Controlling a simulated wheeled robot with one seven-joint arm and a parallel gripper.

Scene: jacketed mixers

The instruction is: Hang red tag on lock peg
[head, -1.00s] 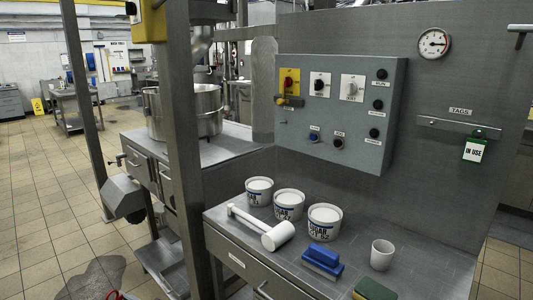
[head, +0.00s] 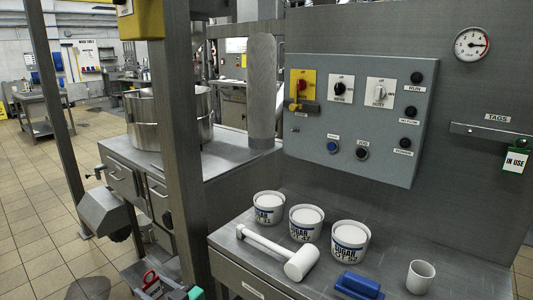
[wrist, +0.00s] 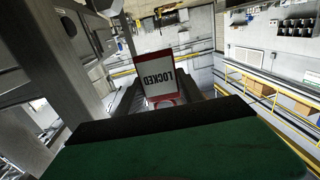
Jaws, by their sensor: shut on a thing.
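The red tag (wrist: 160,77) shows in the wrist view as a white plate with a red border and the word LOCKED, upside down in the picture. My gripper (wrist: 163,100) is shut on its red lower part. In the head view the red tag (head: 150,278) shows at the bottom left edge, low and left of the worktop, well away from the panel. The yellow plate with a red knob (head: 303,87) is at the panel's upper left.
The grey control panel (head: 355,150) is on the wall above the worktop. Several sugar tubs, a white mallet (head: 285,255), a blue brush (head: 358,285) and a white cup (head: 420,277) stand or lie there. A steel post (head: 180,150) rises left of the worktop. A green IN USE tag (head: 516,158) hangs at right.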

